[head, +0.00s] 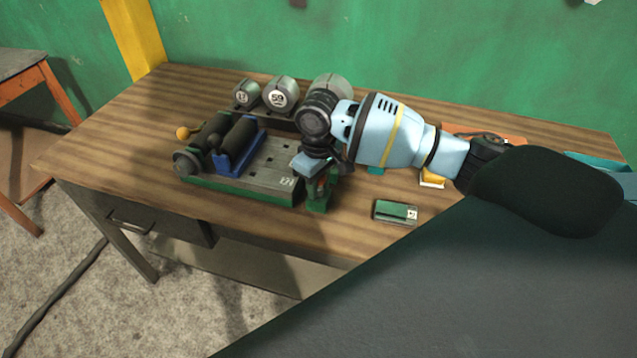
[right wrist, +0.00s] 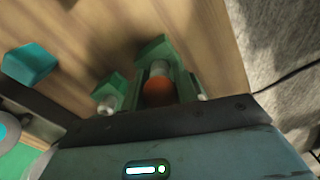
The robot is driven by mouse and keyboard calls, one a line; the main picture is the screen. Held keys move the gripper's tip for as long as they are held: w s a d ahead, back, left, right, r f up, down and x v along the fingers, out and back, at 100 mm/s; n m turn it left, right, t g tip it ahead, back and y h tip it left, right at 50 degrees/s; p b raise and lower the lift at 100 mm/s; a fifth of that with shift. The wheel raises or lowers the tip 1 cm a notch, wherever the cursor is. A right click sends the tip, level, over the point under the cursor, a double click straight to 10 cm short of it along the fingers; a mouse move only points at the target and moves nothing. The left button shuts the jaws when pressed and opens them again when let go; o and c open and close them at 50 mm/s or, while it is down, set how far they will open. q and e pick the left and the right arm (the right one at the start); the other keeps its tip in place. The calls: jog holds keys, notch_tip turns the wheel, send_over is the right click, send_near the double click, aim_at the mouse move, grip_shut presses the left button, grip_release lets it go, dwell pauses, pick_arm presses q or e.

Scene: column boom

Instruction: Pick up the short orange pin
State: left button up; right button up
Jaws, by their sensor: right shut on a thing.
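My right gripper (head: 318,186) is at the right end of the grey perforated plate, low over the table. It is shut on the orange pin (right wrist: 157,91), which shows in the right wrist view as a rounded orange end with a pale grey part behind it, between green parts. In the head view the gripper mostly hides the pin, and I cannot tell whether it touches the table or plate. My left gripper is not in view.
The grey perforated plate (head: 268,174) on a green base carries a dark cylinder in a blue cradle (head: 237,163). Several round grey weights (head: 281,95) stand behind it. A green box (head: 396,212) lies on the wooden table (head: 110,140) to the right. The table's left end is clear.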

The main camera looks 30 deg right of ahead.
jog(key=shift+r, duration=0.5)
jog(key=r, duration=0.1)
jog(key=a+r, duration=0.1)
jog(key=shift+r, duration=0.35)
jog(key=s+a+r, duration=0.1)
jog(key=a, duration=1.4)
jog(key=shift+r, duration=0.15)
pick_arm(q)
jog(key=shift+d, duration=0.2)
